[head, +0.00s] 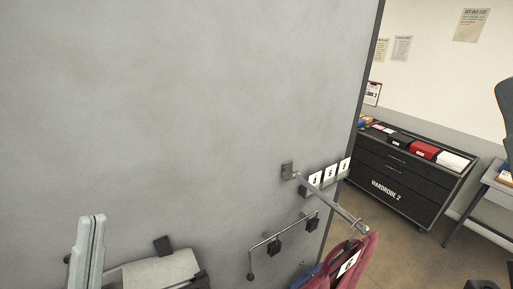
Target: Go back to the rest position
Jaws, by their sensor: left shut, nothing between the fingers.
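My left gripper (87,252) shows at the lower left of the head view. Its two pale grey fingers stand upright and lie together, with nothing between them. It is in front of the grey wall panel (180,110), well left of the hanging rail, and appears to touch nothing. My right gripper is not in view.
A metal rail (325,198) sticks out from the panel, with a dark red garment (358,262) at its end. Numbered tags (330,175) sit behind it.

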